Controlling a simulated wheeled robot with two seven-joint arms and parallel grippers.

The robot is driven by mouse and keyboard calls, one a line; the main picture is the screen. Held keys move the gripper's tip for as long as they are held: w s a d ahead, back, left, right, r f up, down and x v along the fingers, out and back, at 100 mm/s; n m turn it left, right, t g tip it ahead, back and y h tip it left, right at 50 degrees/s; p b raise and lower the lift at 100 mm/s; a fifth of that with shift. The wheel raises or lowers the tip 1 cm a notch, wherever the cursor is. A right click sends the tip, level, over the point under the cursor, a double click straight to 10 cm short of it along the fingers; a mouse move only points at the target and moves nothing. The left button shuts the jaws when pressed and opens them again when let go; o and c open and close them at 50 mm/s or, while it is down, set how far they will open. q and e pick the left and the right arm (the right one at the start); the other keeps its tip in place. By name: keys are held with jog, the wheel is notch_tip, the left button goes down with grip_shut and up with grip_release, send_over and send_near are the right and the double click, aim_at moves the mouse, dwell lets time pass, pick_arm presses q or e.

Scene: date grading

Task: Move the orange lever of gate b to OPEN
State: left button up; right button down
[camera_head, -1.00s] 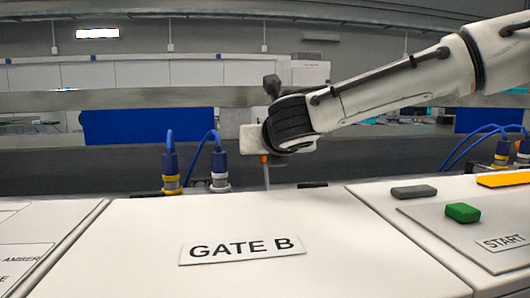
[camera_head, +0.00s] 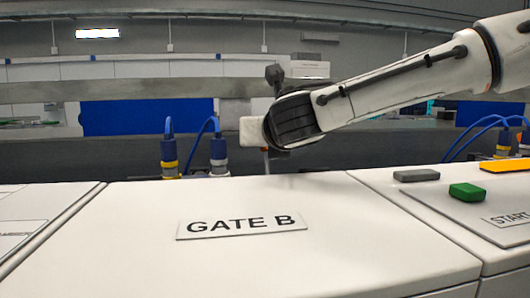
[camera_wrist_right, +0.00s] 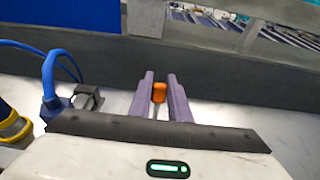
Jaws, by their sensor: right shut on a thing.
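The orange lever (camera_wrist_right: 158,92) shows between the two purple-grey fingers of my right gripper (camera_wrist_right: 159,98) in the right wrist view. The gripper is shut on it. In the head view my right gripper (camera_head: 252,134) is above the back edge of the gate b panel (camera_head: 120,225), with a bit of orange and a thin stem (camera_head: 266,163) below it. The white GATE B sign (camera_head: 241,224) lies on the panel. The lever's base and any OPEN marking are hidden or out of view. My left gripper is not in view.
Blue cables with connectors (camera_head: 218,156) stand behind the panel, left of the gripper; a cable (camera_wrist_right: 48,75) also shows in the wrist view. To the right are a green button (camera_head: 467,192), a grey block (camera_head: 416,176) and an orange piece (camera_head: 505,166). The panel top is clear.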

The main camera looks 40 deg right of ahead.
jog(key=shift+s+a+t+h+b, duration=0.3)
jog(key=shift+s+t+b, duration=0.3)
jog(key=shift+b, duration=0.6)
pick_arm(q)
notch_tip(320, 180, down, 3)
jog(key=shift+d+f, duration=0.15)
pick_arm(e)
jog(key=shift+r, duration=0.15)
jog(key=c, duration=1.6)
grip_release()
jog(key=shift+c, duration=0.2)
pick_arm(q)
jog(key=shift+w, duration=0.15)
